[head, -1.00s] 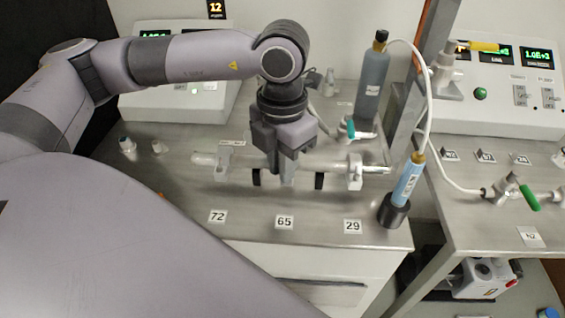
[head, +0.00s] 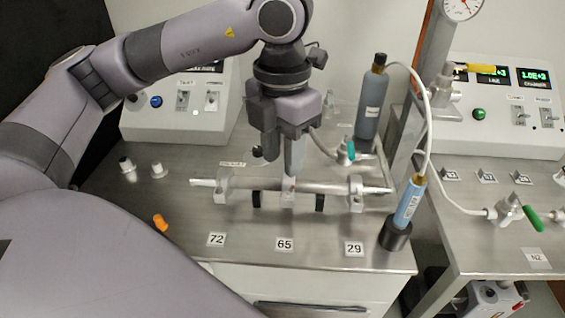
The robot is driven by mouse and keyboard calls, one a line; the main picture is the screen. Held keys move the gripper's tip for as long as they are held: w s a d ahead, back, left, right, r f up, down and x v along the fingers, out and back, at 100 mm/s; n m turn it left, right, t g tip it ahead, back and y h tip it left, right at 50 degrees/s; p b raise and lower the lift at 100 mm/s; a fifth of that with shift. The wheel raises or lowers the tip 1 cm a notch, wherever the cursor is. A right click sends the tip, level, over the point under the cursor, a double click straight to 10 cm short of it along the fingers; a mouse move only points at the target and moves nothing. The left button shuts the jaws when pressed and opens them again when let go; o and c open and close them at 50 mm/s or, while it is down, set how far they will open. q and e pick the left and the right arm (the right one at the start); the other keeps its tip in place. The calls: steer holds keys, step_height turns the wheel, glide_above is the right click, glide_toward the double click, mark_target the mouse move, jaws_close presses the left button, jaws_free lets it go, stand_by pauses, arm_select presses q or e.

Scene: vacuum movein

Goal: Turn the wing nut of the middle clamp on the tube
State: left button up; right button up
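A glass tube (head: 325,188) lies across the steel bench in the head view, held by white clamps. The left clamp (head: 223,186) stands above label 72, the middle clamp (head: 288,190) above label 65 and the right clamp (head: 355,192) above label 29. My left gripper (head: 283,168) points down just above and behind the middle clamp, its fingers close together. I cannot tell whether the fingers touch the middle wing nut, which they and the clamp hide. My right gripper is out of view.
Two black supports (head: 257,199) (head: 320,201) stand under the tube. A grey-blue bottle (head: 371,98), a hose and a blue vial (head: 409,203) in a black holder are at the right. A control box (head: 178,110) stands behind. The bench front is mostly clear.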

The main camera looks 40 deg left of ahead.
mark_target(287, 192)
arm_select(q)
steer(key=shift+c, duration=1.4)
steer(key=b, duration=0.3)
steer(key=shift+f, duration=0.25)
steer(key=shift+b, duration=0.5)
steer(key=shift+f, duration=3.35)
